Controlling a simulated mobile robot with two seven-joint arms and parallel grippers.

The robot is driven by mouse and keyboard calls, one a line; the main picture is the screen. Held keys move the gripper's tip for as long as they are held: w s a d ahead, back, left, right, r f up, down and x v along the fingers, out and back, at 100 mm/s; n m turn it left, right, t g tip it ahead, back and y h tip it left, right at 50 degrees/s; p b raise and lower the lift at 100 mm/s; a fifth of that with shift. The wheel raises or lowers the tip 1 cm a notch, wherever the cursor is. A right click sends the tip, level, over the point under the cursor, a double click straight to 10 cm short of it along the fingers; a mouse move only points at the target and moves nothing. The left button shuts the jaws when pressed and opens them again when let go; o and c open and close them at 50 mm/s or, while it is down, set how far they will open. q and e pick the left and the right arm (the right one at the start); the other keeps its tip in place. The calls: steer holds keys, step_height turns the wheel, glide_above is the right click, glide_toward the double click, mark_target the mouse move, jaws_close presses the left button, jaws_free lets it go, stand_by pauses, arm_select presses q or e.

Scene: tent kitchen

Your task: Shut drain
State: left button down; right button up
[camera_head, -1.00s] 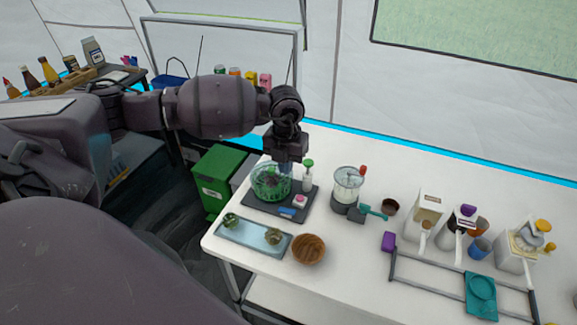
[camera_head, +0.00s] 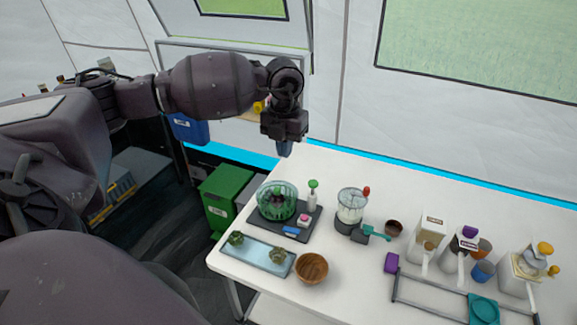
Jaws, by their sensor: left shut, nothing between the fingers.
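A green ribbed see-through bowl (camera_head: 277,201) stands on a dark tray (camera_head: 301,236) at the table's left end. Something dark green shows inside the bowl. A pink-topped piece (camera_head: 305,220) and a blue piece (camera_head: 291,231) sit on the tray in front of it. I cannot tell which part is the drain, or whether it is open or shut. My left gripper (camera_head: 285,149) points down above and behind the bowl, apart from it. Its fingers are shut and empty. My right gripper is out of view.
A green-topped bottle (camera_head: 313,194) stands close beside the bowl. A pale blue tray (camera_head: 252,262) with two green clumps and a wooden bowl (camera_head: 312,268) are in front. A blender-like jar (camera_head: 351,206) stands to the right. A green bin (camera_head: 222,197) stands left of the table.

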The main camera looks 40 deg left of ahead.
arm_select(q)
steer(key=shift+s+a+r, duration=0.1)
steer(key=shift+a+r, duration=0.1)
steer(key=shift+r, duration=1.3)
steer(key=shift+d, duration=0.1)
